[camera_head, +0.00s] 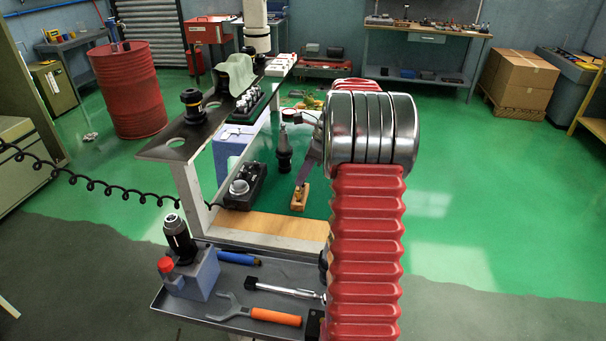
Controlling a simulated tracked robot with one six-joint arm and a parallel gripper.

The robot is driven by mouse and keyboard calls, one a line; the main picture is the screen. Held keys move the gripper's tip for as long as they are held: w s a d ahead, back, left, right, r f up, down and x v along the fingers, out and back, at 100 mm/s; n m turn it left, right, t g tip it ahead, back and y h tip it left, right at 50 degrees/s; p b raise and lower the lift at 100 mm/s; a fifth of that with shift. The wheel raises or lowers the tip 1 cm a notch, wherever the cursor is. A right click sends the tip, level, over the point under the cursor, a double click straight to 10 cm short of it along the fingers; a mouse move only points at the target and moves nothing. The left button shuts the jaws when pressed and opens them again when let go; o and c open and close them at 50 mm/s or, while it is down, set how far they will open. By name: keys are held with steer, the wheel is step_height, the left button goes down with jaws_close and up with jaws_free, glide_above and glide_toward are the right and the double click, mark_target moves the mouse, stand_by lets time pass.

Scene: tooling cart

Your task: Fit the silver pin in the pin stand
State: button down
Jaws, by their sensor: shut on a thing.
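My gripper (302,179) shows only in part, as a grey finger slanting down to the left from behind my arm's silver wrist rings. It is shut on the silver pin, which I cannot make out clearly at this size. The finger's tip is at a small light-wood block, which looks like the pin stand (300,201), on the green work surface. Small brass-coloured detail shows at the top of the block. I cannot tell whether the pin is in the stand, above it or touching it.
A black tool holder (283,152) stands just left of the finger, below a dial gauge (290,115). A black block with round metal parts (244,186) is further left. The front tray (222,323) holds a blue-grey fixture (203,273) and an orange-handled wrench (275,316).

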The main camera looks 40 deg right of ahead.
steer(key=shift+f, duration=0.75)
stand_by(0.8)
steer(key=c, duration=1.7)
jaws_free()
steer(key=v, duration=1.3)
steer(key=shift+s+d+r, duration=0.1)
steer(key=shift+d+r, duration=0.05)
steer(key=shift+r, duration=0.2)
steer(key=shift+n, duration=0.3)
